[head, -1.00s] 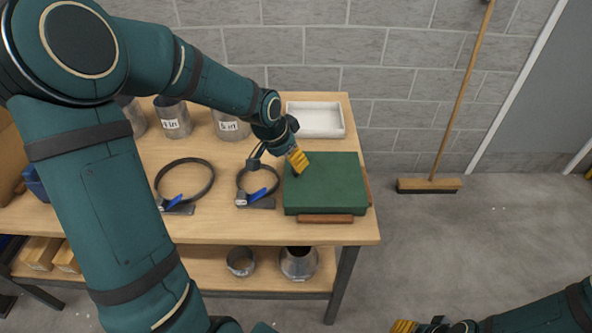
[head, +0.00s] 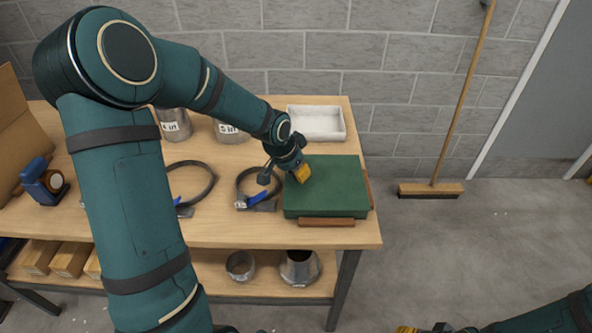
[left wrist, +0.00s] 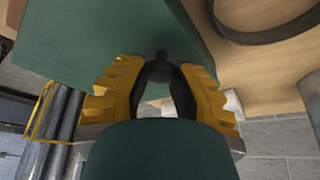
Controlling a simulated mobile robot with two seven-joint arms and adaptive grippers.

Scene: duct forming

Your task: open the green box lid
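The green box (head: 335,195) sits on the right end of the workbench with its lid down. My left gripper (head: 303,174) is over the lid's left rear part. In the left wrist view, the yellow fingers of my left gripper (left wrist: 160,72) are spread apart. A small dark round knob (left wrist: 160,66) on the green lid (left wrist: 95,35) shows between their tips; I cannot tell whether they touch it. In the head view the gripper hides the knob. My right gripper (head: 406,330) is at the bottom edge, mostly cut off, away from the bench.
A white tray (head: 316,122) stands behind the box. A black ring clamp with a blue handle (head: 262,194) lies just left of it, with another clamp (head: 188,190) further left. Metal cans (head: 231,131) stand at the back. A broom (head: 431,190) leans on the wall.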

